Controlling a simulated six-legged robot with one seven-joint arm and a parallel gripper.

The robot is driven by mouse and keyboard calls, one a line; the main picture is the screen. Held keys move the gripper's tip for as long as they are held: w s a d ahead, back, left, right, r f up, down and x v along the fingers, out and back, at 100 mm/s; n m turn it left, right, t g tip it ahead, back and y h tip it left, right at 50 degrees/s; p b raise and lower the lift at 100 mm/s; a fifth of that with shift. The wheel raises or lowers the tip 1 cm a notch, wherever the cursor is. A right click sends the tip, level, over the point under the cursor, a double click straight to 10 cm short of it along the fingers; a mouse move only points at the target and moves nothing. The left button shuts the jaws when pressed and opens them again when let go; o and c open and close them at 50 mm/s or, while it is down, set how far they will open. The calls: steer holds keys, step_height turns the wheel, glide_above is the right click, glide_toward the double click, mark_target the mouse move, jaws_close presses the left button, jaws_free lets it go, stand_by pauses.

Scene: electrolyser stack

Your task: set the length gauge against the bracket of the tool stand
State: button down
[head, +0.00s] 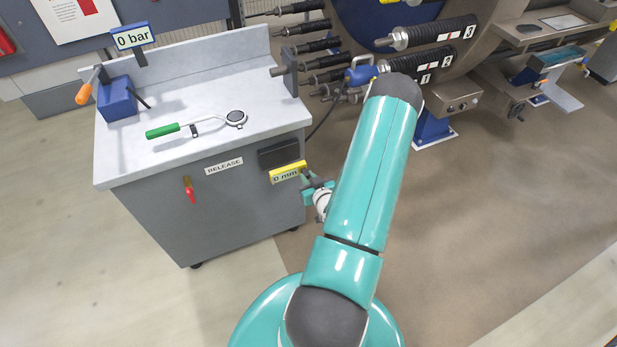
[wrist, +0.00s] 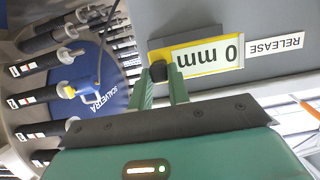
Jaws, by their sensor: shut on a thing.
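The length gauge (head: 288,172) has a yellow body and a display reading 0 mm; it also shows in the wrist view (wrist: 207,57). It is in front of the tool stand (head: 225,215), just below a dark block (head: 279,153) on its front. My gripper (wrist: 162,88) is shut on a small black part at one end of the gauge. In the head view my gripper (head: 312,185) is partly hidden by my arm. A grey upright bracket with a stub (head: 290,75) stands at the worktop's right end. I cannot tell whether the gauge touches the stand.
A green-handled torque wrench (head: 190,126) lies on the worktop. A blue pump with an orange handle (head: 117,98) and a 0 bar display (head: 133,36) stand at its left. A red-handled valve (head: 189,190) hangs below the RELEASE label. Black-sleeved stack rods (head: 440,35) project behind my arm.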

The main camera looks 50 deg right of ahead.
mark_target(304, 169)
steer(key=shift+w+d, duration=0.4)
steer(key=shift+w, duration=0.3)
steer(key=shift+w+d, duration=0.45)
steer(key=shift+w, duration=0.2)
steer(key=shift+w+d, duration=0.4)
steer(key=shift+w, duration=0.3)
steer(key=shift+w+d, duration=0.25)
steer(key=shift+w, duration=0.25)
stand_by(0.4)
steer(key=c, duration=1.3)
jaws_free()
steer(key=shift+o, duration=0.2)
steer(key=shift+s, duration=0.1)
steer(key=v, duration=1.3)
steer(key=shift+s+r, duration=0.25)
steer(key=shift+a, duration=0.15)
